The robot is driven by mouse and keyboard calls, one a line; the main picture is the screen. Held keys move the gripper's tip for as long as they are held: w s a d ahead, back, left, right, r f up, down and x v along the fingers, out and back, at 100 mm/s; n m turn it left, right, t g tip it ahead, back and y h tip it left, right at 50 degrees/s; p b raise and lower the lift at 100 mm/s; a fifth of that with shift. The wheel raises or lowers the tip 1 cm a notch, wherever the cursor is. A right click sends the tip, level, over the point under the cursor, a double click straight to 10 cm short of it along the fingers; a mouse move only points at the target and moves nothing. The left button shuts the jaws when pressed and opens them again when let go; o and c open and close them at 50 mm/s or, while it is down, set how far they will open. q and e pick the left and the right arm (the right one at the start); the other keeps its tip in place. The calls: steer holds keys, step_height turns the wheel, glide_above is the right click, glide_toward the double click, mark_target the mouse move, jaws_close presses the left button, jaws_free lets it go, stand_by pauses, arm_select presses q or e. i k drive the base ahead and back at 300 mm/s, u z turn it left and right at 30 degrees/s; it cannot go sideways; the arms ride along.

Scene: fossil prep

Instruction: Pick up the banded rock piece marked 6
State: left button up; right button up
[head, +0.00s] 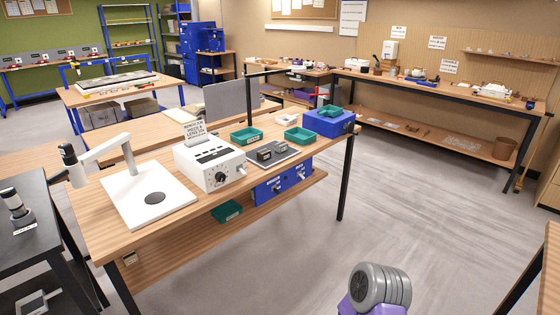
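I cannot make out a banded rock piece marked 6 in the head view. No number 6 is readable on anything, and distant items are too small to identify. Two small dark grey blocks (273,150) sit on a grey tray (284,158) on the near workbench (160,228); I see no bands or number on them. Neither of my grippers is in view.
The bench also carries a white control box (210,162), green trays (246,136), a blue case (328,121) and a white stand (148,196). A black table (70,225) stands at left. A long bench (440,96) lines the back right wall. Grey floor (420,210) is open at right.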

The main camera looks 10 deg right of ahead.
mark_target(261, 155)
steer(key=z, duration=0.35)
steer(key=i, duration=1.15)
steer(key=z, duration=0.15)
